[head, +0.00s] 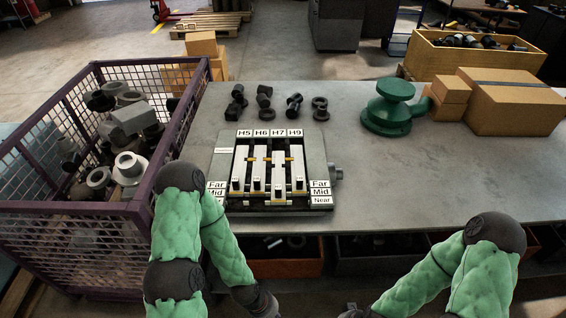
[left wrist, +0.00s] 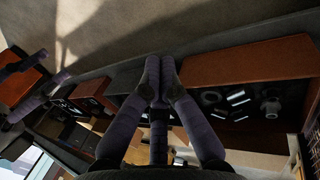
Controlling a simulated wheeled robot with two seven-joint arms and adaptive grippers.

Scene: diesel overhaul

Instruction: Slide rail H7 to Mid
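The rail fixture (head: 222,160) sits on the grey table, with pale rails side by side under labels H5, H6, H7 and H9. Rail H7 (head: 278,168) is the third from the left; its near end lies near the front of the fixture. Far, Mid and Near labels stand at the front right side, with Far and Mid also showing at the left. Which mark H7 lines up with is too small to tell. My left gripper (left wrist: 159,70) points away from the fixture, its fingers together and empty. My right gripper is outside the head view, below the table edge.
A purple mesh bin (head: 150,208) of metal parts stands left of the table. Several dark fittings (head: 264,97) lie behind the fixture. A green flanged part (head: 388,112) and cardboard boxes (head: 510,103) stand at the back right. The table right of the fixture is clear.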

